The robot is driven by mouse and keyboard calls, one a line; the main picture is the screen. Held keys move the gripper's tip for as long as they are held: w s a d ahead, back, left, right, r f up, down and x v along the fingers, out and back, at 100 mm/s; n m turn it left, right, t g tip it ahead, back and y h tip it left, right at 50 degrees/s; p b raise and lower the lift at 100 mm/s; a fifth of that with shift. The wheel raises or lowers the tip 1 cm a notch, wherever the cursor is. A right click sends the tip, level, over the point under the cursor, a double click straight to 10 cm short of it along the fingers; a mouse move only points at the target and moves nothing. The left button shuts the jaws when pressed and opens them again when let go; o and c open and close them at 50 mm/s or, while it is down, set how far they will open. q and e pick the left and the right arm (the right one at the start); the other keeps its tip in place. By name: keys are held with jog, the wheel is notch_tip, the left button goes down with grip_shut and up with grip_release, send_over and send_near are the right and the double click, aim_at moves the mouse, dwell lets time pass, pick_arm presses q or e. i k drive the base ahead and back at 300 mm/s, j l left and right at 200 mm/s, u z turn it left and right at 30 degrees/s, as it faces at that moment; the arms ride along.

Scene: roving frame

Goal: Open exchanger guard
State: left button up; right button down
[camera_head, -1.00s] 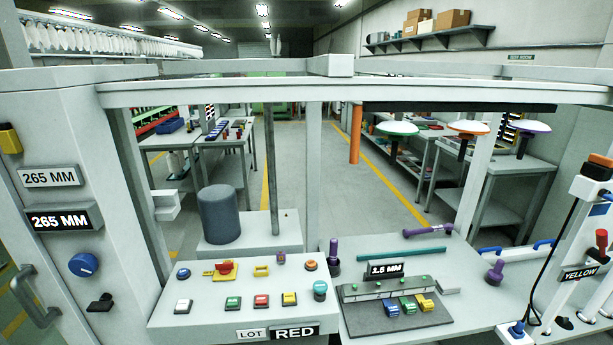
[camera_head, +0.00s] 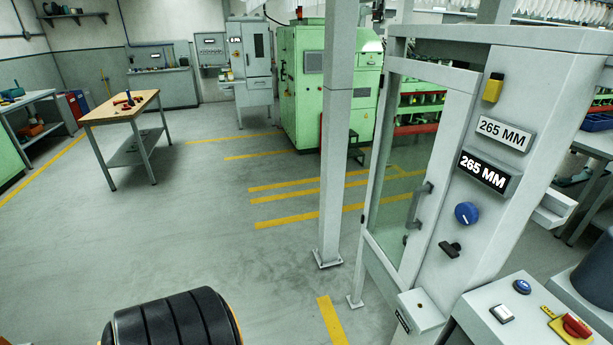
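A grey-framed glazed panel (camera_head: 458,100), which looks like the exchanger guard, stands on the left face of the grey machine post. A grey bar handle (camera_head: 418,205) is on it. It appears to sit in its frame, but I cannot tell whether it is latched. On the post are a yellow block (camera_head: 493,87), two 265 MM signs (camera_head: 505,134), a blue knob (camera_head: 466,213) and a black T-shaped handle (camera_head: 451,249). Neither of my grippers is in view.
A slim grey column (camera_head: 337,130) stands on the floor left of the panel. Open floor (camera_head: 220,220) with yellow lines lies to the left. A green machine (camera_head: 310,85) and a wood-topped table (camera_head: 120,105) stand farther back. A control panel (camera_head: 490,318) is at lower right.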

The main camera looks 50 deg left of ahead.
aim_at(462, 86)
jog(key=u, duration=1)
